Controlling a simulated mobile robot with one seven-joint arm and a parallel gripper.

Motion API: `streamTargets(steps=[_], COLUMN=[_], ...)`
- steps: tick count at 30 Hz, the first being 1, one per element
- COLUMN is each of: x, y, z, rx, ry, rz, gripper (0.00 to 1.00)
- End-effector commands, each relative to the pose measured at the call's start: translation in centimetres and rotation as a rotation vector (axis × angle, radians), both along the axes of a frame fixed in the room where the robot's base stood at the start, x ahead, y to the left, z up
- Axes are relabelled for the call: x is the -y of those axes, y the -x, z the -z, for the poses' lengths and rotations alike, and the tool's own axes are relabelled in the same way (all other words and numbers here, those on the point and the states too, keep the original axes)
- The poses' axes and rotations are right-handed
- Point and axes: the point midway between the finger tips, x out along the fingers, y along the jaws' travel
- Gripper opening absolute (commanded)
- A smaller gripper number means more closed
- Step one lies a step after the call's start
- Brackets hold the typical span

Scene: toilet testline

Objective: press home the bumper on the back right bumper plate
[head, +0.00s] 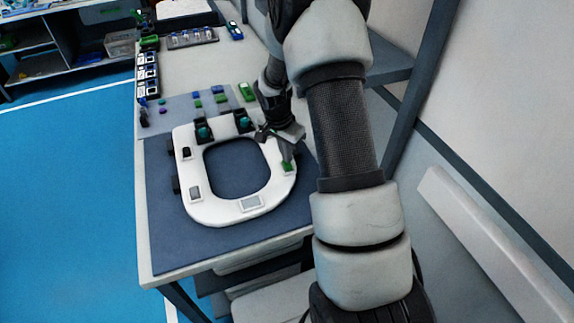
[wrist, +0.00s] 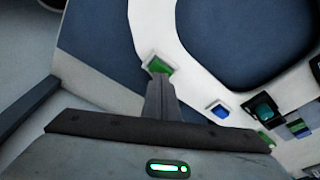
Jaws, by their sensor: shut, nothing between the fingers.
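The white toilet seat (head: 217,212) lies on a dark blue mat, with small plates around its ring. A green bumper (head: 288,167) sits on a plate at the seat's right side. In the wrist view this bumper (wrist: 158,66) shows just beyond the fingertips. My gripper (head: 287,157) is shut and empty, pointing down at the bumper; its tips look close to or touching it. I cannot tell how deep the bumper sits. A blue piece (wrist: 220,110) in a pale plate lies nearer the hinges; my gripper hides that area in the head view.
Two dark hinges with teal knobs (head: 203,132) stand at the seat's back. Green and blue blocks (head: 246,91) lie behind them. Other plates on the seat include a grey one (head: 250,203) at the front. A dark rack post (head: 420,95) stands right of my arm.

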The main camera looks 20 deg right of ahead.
Motion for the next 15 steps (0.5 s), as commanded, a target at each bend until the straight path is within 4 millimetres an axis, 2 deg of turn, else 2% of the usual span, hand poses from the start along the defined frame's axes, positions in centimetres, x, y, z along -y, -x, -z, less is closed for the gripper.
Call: streamTargets(steps=[15], x=[-0.03], y=[0.00], z=[0.89], rx=[0.000], ry=[0.000], rz=[-0.001], gripper=[0.00])
